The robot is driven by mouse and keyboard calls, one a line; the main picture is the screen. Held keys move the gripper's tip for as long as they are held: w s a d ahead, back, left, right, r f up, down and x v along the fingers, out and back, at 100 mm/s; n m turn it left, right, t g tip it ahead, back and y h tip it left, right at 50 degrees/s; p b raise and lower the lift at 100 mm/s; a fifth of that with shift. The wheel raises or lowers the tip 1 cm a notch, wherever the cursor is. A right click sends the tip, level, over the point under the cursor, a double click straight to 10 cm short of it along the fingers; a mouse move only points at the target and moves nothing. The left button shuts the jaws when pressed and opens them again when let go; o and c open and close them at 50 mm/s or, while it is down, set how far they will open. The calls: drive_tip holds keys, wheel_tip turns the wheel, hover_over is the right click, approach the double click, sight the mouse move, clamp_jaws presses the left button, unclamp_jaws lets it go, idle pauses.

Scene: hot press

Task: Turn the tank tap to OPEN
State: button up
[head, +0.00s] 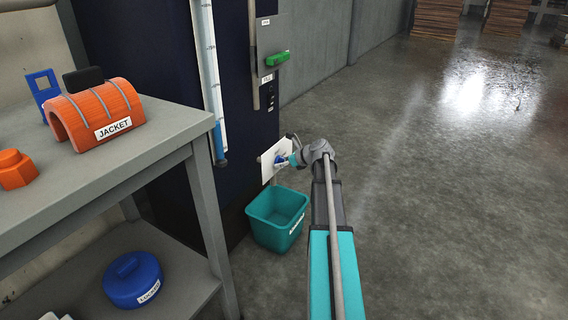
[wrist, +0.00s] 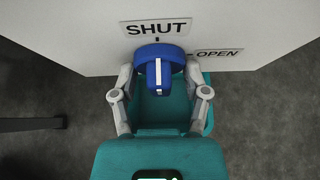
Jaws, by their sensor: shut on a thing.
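The tank tap is a blue knob (wrist: 160,50) on a white panel (wrist: 95,40); it also shows small in the head view (head: 280,161) on its panel (head: 270,163). A SHUT label (wrist: 156,27) sits above the knob and an OPEN label (wrist: 217,54) to its right. The knob's bar runs straight up and down in the wrist view, in line with SHUT. My gripper (wrist: 160,85) reaches it from the front, one finger on each side, and is shut on it. The exact finger contact is hard to see. In the head view my gripper (head: 290,160) is at the panel.
A teal bucket (head: 262,211) stands on the floor below the tap. A grey shelf (head: 180,135) at the left holds an orange jacket (head: 92,112) and a blue round locked cover (head: 133,280). A green handle (head: 277,59) is higher up. The floor at right is clear.

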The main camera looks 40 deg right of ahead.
drive_tip(key=shift+w+d+m+y, duration=0.15)
drive_tip(key=shift+m+y, duration=0.45)
drive_tip(key=shift+m+y+b, duration=0.3)
drive_tip(key=shift+m+y, duration=0.2)
drive_tip(key=shift+m, duration=0.1)
drive_tip(key=o, duration=1)
drive_tip(key=s+d, duration=0.2)
drive_tip(key=s, duration=0.3)
drive_tip(key=shift+s, duration=0.4)
drive_tip(key=shift+s, duration=0.1)
